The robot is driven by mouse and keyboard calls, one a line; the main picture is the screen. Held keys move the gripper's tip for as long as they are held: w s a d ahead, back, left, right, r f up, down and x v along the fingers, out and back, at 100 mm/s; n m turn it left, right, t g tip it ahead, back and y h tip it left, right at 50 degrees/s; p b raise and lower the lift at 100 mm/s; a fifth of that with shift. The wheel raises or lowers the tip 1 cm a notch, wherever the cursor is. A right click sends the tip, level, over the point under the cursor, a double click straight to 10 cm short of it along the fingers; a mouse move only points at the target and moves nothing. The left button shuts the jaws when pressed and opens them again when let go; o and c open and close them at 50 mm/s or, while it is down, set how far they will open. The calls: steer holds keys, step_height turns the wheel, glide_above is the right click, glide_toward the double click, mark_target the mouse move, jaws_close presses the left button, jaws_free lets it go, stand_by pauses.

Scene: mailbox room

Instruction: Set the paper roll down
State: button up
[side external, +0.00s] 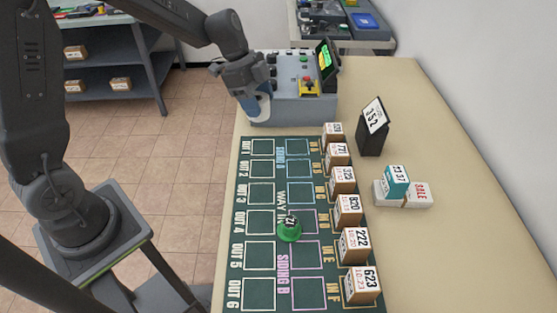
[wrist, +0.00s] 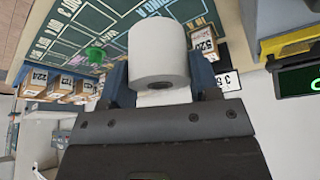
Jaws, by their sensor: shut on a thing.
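My gripper (side external: 252,92) is shut on the white paper roll (wrist: 160,48) and holds it at the front left corner of the grey machine (side external: 290,103), near the table's left edge. In the wrist view the roll sits between the two blue-grey fingers of my gripper (wrist: 160,82), with its dark core hole facing the camera. In the side view the gripper and fingers hide most of the roll. I cannot tell whether its lower end touches the table.
A green mat (side external: 262,250) with marked squares covers the near table. A green round piece (side external: 289,232) sits on it. Several numbered boxes (side external: 347,210) line its right side. A black number stand (side external: 373,135) and SALE blocks (side external: 418,196) stand further right. The table's right side is mostly clear.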

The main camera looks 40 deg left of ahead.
steer(key=s+a, duration=0.3)
steer(key=a, duration=0.2)
steer(key=w+d+f, duration=0.1)
steer(key=d+f, duration=0.1)
steer(key=d, duration=0.1)
steer(key=w+d+f, duration=0.1)
steer(key=d+f, duration=0.1)
steer(key=d, duration=0.2)
steer(key=w+d+f, duration=0.1)
steer(key=d+f, duration=0.2)
steer(key=d, duration=0.1)
steer(key=shift+w+d, duration=0.1)
steer(key=shift+w, duration=0.05)
steer(key=shift+f, duration=2)
steer(key=o, duration=0.9)
steer(key=shift+f, duration=0.15)
steer(key=shift+o, duration=0.2)
